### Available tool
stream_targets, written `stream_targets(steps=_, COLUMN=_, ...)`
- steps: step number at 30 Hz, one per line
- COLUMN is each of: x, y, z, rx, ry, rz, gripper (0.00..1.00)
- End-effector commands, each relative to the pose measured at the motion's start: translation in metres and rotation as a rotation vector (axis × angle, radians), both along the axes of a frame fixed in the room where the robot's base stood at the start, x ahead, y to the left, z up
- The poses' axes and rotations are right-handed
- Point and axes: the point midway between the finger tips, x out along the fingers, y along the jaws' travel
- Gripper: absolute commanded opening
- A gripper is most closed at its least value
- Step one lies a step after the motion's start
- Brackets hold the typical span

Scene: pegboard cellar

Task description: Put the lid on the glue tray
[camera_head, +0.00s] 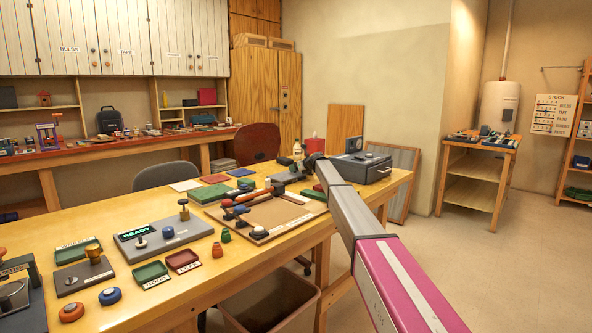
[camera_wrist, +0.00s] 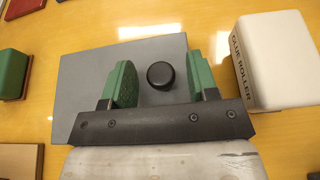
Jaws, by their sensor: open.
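In the wrist view, a flat grey rectangular plate with a round black knob (camera_wrist: 160,76) lies below my gripper (camera_wrist: 155,82); it looks like the lid (camera_wrist: 85,75). My gripper is open. Its two green-padded fingers stand on either side of the knob, with gaps between. I cannot tell whether the fingertips reach down to the knob's height. In the head view, my arm reaches to the far end of the workbench, and the lid is not clearly seen there. I cannot make out the glue tray for certain in either view.
A white block marked GLUE ROLLER (camera_wrist: 275,62) stands close right of the plate; a green block (camera_wrist: 12,73) is to its left. The workbench (camera_head: 240,290) also carries a dark box (camera_head: 362,168), a brown board (camera_head: 275,216) and a grey READY plate (camera_head: 165,240).

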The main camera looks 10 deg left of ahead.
Motion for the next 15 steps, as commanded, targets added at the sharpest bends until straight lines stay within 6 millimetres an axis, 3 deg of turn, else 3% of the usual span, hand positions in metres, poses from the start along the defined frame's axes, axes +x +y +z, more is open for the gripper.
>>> stream_targets(steps=8, x=-0.02, y=-0.023, z=0.014, rx=0.001, ry=-0.001, rz=-0.001, gripper=0.54)
stream_targets(steps=15, x=-0.048, y=-0.059, z=0.033, rx=0.001, ry=-0.001, rz=-0.001, gripper=0.54)
